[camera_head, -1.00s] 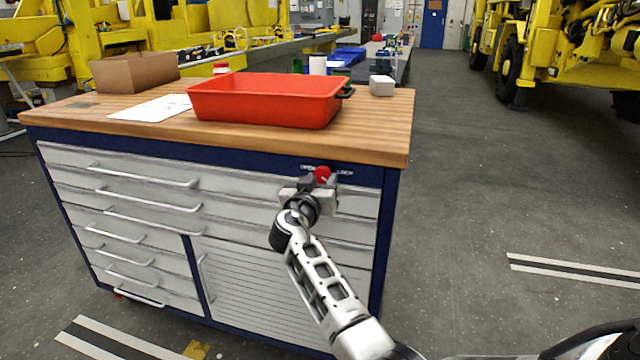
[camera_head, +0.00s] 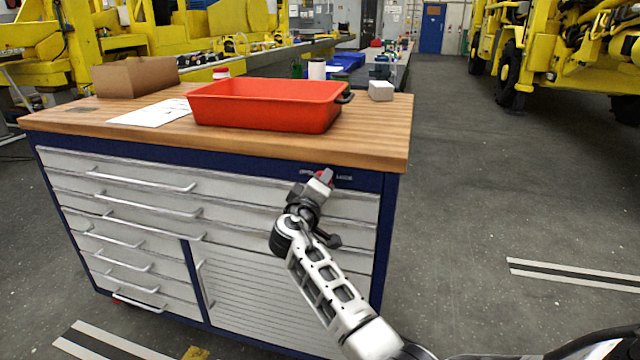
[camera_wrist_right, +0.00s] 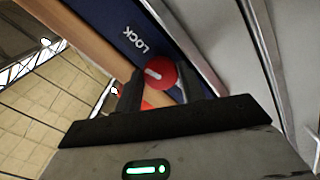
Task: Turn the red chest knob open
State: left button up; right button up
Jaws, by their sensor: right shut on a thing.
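The red knob (camera_head: 324,175) is on the blue strip near the right end of the tool chest (camera_head: 250,170), just below the wooden top. The label LOCK is readable beside it in the right wrist view, where the knob (camera_wrist_right: 160,73) carries a pale mark. My right gripper (camera_head: 321,181) is at the knob, its wrist rolled to a slant. In the right wrist view its two dark fingers (camera_wrist_right: 162,90) stand on either side of the knob and are shut on it. The OPEN label is mostly hidden by the gripper. My left gripper is not in view.
A red tray (camera_head: 265,105), a cardboard box (camera_head: 135,76), a white sheet (camera_head: 150,111) and a small grey block (camera_head: 381,90) are on the wooden top (camera_head: 375,130). The floor to the right is clear.

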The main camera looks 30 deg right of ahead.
jog(key=n+p, duration=0.2)
jog(key=n, duration=0.3)
jog(key=shift+r+n, duration=0.1)
jog(key=shift+n, duration=0.3)
dwell(0.4)
jog(key=o, duration=1)
jog(key=shift+c, duration=0.2)
jog(key=v, duration=1.6)
jog(key=shift+b, duration=0.35)
